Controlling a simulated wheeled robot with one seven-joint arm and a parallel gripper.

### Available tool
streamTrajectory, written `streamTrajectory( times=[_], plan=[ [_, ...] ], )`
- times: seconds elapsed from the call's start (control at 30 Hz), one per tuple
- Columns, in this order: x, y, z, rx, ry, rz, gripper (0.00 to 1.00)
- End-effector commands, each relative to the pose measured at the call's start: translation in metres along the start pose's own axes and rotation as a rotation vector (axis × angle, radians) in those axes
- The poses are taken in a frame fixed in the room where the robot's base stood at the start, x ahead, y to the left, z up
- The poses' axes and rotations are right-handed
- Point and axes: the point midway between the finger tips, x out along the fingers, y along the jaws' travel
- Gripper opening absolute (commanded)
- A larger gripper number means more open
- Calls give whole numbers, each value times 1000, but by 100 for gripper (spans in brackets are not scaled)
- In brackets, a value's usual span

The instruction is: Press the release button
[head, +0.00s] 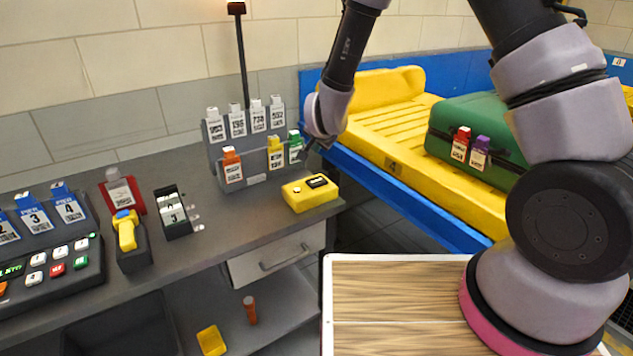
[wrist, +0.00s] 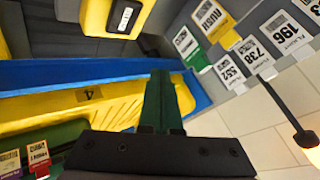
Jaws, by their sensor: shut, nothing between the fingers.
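I cannot single out a button marked as release in either view. A dark console (head: 62,288) with white, red and green keys and a small display sits at the left of the counter. A yellow box (head: 311,194) with a dark display stands at the counter's right end; its lower part also shows at the top of the wrist view (wrist: 112,38). My gripper (wrist: 160,74) has its dark fingers together and holds nothing. In the head view my wrist hangs beside the tag rack, above the conveyor's near edge, and the fingertips are hard to make out.
A grey tag rack (head: 250,178) stands behind the yellow box. A yellow tray (head: 380,130) on the blue-sided conveyor (head: 400,205) carries a green suitcase (head: 470,122) with red and purple tags. A yellow scanner (head: 126,230) and card holders stand on the counter (head: 225,222).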

Motion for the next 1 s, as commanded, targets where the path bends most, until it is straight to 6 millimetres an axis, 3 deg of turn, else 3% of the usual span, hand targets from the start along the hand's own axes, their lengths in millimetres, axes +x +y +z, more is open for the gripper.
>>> streamTrajectory(
  times=[0.53,1.0],
  plan=[
    [49,36,36,0,-2,2,0],
    [57,42,42,0,-1,0,0]
  ],
)
